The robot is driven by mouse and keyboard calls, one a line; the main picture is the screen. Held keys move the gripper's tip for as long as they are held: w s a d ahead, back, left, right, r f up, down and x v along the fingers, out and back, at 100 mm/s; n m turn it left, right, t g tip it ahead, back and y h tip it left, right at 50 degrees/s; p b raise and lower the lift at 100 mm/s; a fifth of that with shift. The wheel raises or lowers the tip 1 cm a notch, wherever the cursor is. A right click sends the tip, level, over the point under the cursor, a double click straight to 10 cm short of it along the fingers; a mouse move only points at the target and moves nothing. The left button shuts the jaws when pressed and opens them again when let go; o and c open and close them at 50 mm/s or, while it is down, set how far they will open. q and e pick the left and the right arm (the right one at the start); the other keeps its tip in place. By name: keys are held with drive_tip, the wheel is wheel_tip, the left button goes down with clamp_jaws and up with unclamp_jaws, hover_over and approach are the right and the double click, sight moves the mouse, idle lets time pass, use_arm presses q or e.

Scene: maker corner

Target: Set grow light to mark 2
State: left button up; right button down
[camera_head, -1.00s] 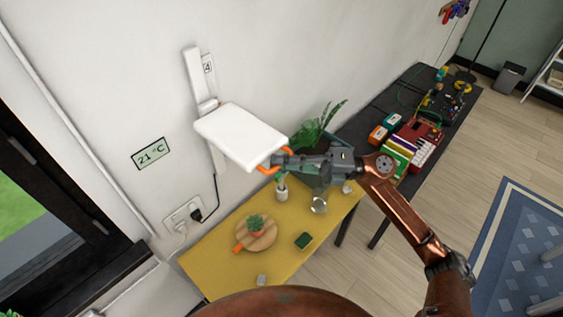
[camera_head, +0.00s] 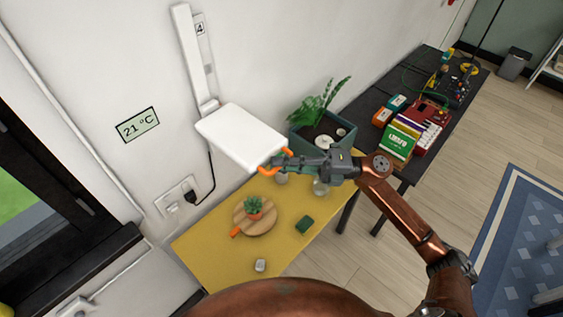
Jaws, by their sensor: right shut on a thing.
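The grow light (camera_head: 240,137) is a flat white panel on a white upright wall rail (camera_head: 194,55). A label reading 4 (camera_head: 199,27) is beside the rail's upper part, well above the panel. A small grey mark (camera_head: 209,69) shows lower down, too small to read. No mark 2 is visible; the panel may hide the lower rail. My right gripper (camera_head: 280,161) is shut on the orange handle (camera_head: 268,167) at the panel's near right corner. My left gripper is not in view.
Below is a yellow table (camera_head: 209,264) with a small potted plant (camera_head: 254,207) on a round board, a green block (camera_head: 304,224) and glassware. A planter (camera_head: 341,128) stands right of the panel. A black bench (camera_head: 418,82) holds boxes and electronics.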

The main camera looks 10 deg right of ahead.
drive_tip(key=c, duration=2)
unclamp_jaws()
drive_tip(key=shift+d, duration=0.1)
drive_tip(key=d, duration=0.4)
drive_tip(key=s+d+f, duration=0.1)
drive_tip(key=d, duration=0.6)
drive_tip(key=shift+s+d+f, duration=0.25)
drive_tip(key=shift+s+d, duration=0.05)
drive_tip(key=shift+d, duration=0.05)
